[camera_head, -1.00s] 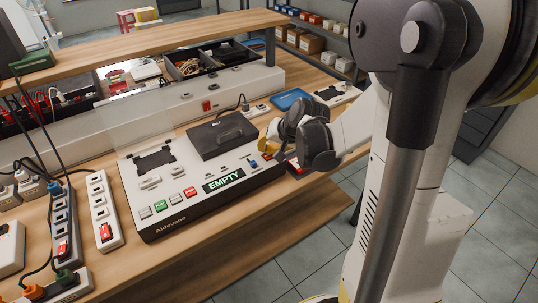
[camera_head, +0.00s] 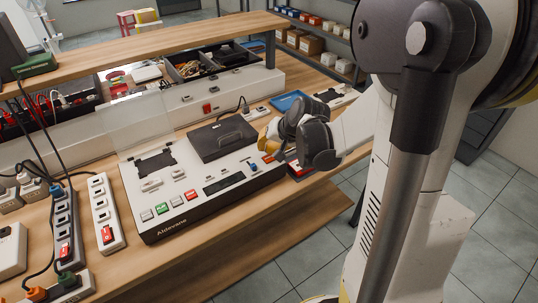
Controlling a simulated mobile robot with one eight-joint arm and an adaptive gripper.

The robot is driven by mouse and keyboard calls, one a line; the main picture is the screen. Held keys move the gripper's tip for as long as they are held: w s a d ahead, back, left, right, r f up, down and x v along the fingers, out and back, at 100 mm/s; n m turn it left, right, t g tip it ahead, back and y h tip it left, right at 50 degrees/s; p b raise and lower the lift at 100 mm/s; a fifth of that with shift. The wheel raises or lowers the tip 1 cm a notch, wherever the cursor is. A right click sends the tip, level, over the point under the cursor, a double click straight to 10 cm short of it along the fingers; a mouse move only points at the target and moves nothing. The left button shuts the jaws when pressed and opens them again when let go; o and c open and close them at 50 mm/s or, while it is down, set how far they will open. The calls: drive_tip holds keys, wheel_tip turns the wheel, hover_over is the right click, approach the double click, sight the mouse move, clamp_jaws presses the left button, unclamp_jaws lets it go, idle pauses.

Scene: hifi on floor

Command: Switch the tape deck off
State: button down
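The tape deck (camera_head: 205,215) is a wide white unit marked "Aldevane" on the bench. Its display (camera_head: 224,183) is dark. A green button (camera_head: 162,208), a red button (camera_head: 191,194) and grey keys sit along its front, with a blue knob (camera_head: 253,167) to the right of the display.
Power strips with red switches (camera_head: 107,234) and cables stand to the left. A blue tray (camera_head: 289,101) lies behind my gripper. Bare bench (camera_head: 240,222) runs along the front.

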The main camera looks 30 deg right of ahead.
sight(266, 156)
wheel_tip(266, 156, up, 6)
drive_tip(key=p, duration=0.5)
